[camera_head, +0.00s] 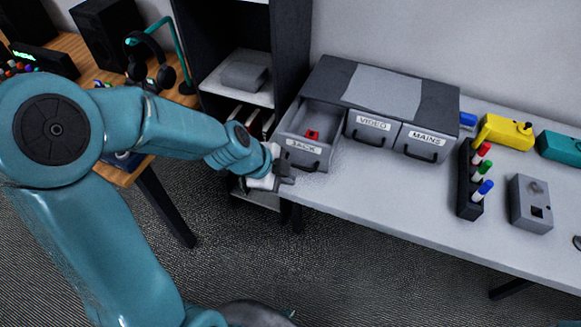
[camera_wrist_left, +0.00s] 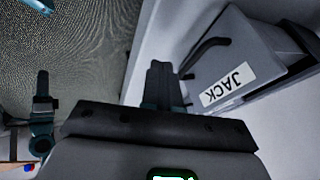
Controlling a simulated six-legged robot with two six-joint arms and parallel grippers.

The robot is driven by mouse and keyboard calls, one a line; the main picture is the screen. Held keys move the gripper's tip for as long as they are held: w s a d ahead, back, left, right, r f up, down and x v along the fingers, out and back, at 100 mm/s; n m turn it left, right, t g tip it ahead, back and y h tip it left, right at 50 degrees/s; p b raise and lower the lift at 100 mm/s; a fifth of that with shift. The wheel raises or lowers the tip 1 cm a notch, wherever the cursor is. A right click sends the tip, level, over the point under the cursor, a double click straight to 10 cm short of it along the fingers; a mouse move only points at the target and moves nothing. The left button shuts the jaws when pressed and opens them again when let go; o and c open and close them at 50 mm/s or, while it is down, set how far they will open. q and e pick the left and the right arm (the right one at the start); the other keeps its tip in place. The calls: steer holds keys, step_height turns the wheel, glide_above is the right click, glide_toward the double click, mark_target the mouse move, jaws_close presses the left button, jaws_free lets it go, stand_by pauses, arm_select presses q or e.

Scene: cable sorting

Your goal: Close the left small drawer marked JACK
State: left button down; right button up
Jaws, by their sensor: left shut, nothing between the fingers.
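The small drawer marked JACK (camera_head: 303,149) is the left one of three in a dark grey drawer box (camera_head: 327,78). It stands pulled out, and a small red thing (camera_head: 312,134) lies inside it. My left gripper (camera_head: 287,172) is shut and empty, low beside the left front of the drawer. In the left wrist view the shut fingers (camera_wrist_left: 163,82) are close to the drawer's dark handle (camera_wrist_left: 203,52), with the JACK label (camera_wrist_left: 228,84) to their right. I cannot tell whether they touch the handle. My right gripper is not in view.
The VIDEO drawer (camera_head: 371,130) and MAINS drawer (camera_head: 424,142) look shut. A marker holder (camera_head: 466,190), a grey box (camera_head: 531,204) and a yellow device (camera_head: 505,133) stand to the right. The table (camera_head: 375,195) is clear in front of the drawers. A dark shelf unit (camera_head: 290,50) stands at the left.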

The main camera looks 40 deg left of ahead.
arm_select(q)
steer(key=w, duration=0.1)
steer(key=w+a, duration=0.1)
steer(key=shift+w+f+p, duration=0.1)
steer(key=shift+w+p, duration=0.25)
steer(key=shift+w, duration=0.2)
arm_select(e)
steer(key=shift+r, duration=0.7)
